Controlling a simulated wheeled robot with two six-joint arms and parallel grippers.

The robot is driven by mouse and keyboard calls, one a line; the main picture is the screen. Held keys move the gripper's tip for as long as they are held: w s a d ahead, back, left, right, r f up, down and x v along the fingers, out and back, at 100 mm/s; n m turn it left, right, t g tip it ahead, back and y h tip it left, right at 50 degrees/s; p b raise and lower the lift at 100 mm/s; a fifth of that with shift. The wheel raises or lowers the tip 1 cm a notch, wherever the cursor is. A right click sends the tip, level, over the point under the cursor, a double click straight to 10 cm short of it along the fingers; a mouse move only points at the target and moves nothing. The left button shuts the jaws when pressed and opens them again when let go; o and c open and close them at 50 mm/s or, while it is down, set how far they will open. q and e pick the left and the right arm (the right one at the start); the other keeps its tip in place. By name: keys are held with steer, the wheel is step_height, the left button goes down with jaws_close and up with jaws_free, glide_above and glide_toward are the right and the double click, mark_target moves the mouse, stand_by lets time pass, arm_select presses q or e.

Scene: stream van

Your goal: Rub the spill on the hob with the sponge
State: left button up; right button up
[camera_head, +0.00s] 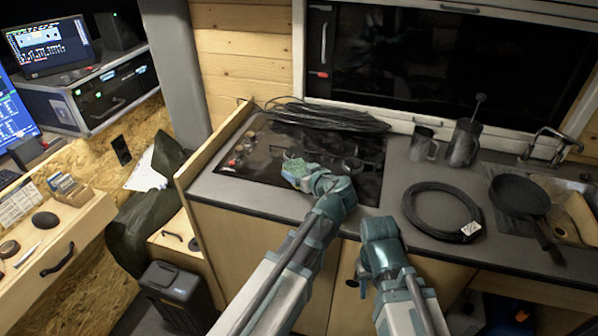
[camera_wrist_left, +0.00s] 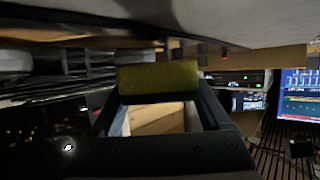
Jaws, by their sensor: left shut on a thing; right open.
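The dark glass hob (camera_head: 262,178) is set in the grey counter near the left end. My left gripper (camera_head: 297,171) is over the hob's front part, shut on a greenish sponge (camera_head: 291,167). The sponge also shows in the left wrist view (camera_wrist_left: 158,77), held across the fingertips. I cannot tell whether it touches the glass. Small reddish and pale marks (camera_head: 238,155) show on the hob's left side; I cannot tell whether these are the spill. My right gripper (camera_head: 362,285) is open and empty, low in front of the cabinet doors.
A coiled black cable (camera_head: 330,115) lies along the hob's back edge. Another black coil (camera_head: 440,208) lies on the counter to the right. A metal mug (camera_head: 422,145), a jug (camera_head: 464,143) and a frying pan (camera_head: 520,195) stand farther right. A wooden side panel (camera_head: 215,150) borders the hob's left.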

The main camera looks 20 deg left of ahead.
arm_select(q)
steer(key=shift+f+b, duration=0.6)
steer(key=shift+b, duration=0.05)
stand_by(0.4)
steer(key=shift+d, duration=0.1)
